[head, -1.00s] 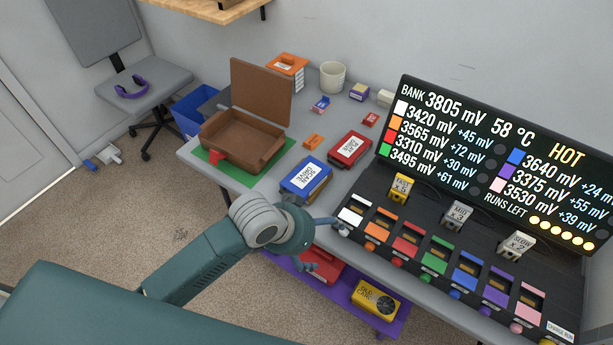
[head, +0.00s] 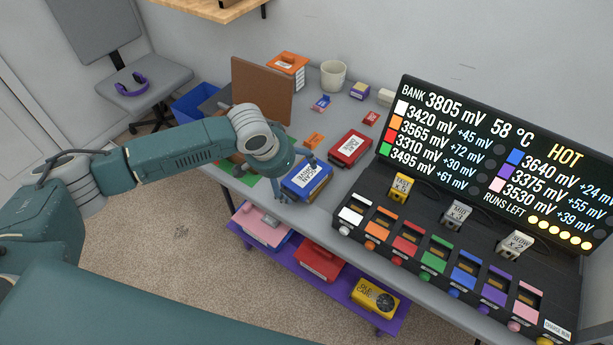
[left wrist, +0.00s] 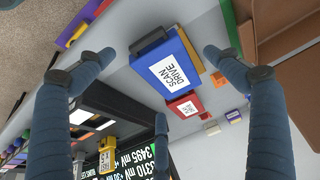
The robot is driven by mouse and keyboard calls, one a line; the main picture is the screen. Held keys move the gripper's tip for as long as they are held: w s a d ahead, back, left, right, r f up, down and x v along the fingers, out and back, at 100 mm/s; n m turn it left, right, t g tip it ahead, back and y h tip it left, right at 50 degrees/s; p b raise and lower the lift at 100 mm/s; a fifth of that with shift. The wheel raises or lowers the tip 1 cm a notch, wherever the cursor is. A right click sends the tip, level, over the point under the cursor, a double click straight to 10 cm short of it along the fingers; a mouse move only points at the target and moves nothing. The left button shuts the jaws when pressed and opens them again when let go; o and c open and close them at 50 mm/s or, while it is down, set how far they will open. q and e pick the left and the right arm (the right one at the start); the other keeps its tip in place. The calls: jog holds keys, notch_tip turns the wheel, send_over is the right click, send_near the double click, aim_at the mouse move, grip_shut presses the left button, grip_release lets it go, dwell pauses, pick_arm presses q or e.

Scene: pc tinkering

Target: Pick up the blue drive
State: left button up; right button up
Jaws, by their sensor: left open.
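The blue drive (head: 316,184), labelled SCAN DRIVE, lies on the grey table near its front edge. My left gripper (head: 296,178) is open and empty at the drive, with one finger toward its near side and one toward its far side. In the left wrist view the blue drive (left wrist: 179,76) shows between the spread fingers, with gaps on both sides. I cannot tell whether any finger touches it. My right gripper is not in view.
A red drive (head: 350,148) lies just behind the blue one, with a small orange piece (head: 313,141) nearby. A brown open-lidded case (head: 262,88) stands left, partly hidden by my arm. The battery panel (head: 400,245) fills the right. A purple shelf (head: 330,289) is below.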

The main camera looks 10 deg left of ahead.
aim_at(297, 184)
pick_arm(q)
jog(key=p+x, duration=0.1)
jog(key=x, duration=0.5)
jog(key=shift+w+f, duration=0.15)
jog(key=shift+f, duration=0.05)
jog(key=shift+r, duration=0.1)
jog(key=c, duration=1.5)
